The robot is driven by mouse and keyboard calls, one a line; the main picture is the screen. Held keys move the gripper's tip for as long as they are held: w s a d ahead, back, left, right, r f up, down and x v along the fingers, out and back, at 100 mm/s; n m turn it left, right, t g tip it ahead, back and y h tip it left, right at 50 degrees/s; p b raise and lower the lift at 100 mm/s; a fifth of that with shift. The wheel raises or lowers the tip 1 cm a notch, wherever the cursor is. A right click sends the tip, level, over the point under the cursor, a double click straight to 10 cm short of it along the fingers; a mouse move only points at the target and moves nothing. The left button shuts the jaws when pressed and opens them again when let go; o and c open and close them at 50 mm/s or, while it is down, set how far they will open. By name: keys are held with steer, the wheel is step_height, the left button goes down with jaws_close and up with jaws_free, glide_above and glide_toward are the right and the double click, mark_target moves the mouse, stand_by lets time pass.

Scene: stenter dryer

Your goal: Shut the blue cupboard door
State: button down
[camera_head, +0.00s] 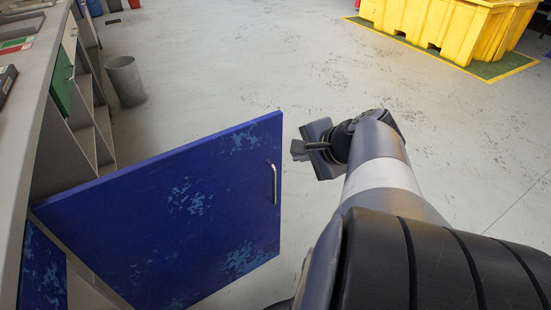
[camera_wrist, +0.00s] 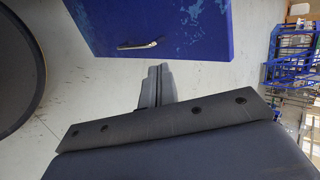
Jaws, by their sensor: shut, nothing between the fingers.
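The blue cupboard door (camera_head: 150,225) stands wide open, sticking out from the counter unit at the left of the head view. Its paint is worn in light patches. A silver bar handle (camera_head: 274,184) sits near its free edge. In the wrist view the door (camera_wrist: 190,22) shows at the top, with the handle (camera_wrist: 138,46) near its lower edge. My gripper (camera_head: 297,150) is shut and empty, just right of the door's free edge in the head view. In the wrist view my gripper (camera_wrist: 157,72) points toward the door, with floor visible between them.
The grey counter (camera_head: 30,90) runs along the left, with open shelves and a green door (camera_head: 61,82) farther along. A grey bin (camera_head: 125,80) stands on the floor beyond the blue door. A yellow container (camera_head: 450,28) stands at the back right. The floor between is clear.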

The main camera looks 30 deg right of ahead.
steer(key=s+d+h, duration=0.1)
steer(key=b, duration=0.4)
glide_toward(272, 152)
steer(key=x, duration=0.5)
steer(key=shift+f, duration=0.6)
steer(key=shift+w, duration=0.3)
steer(key=shift+w, duration=0.1)
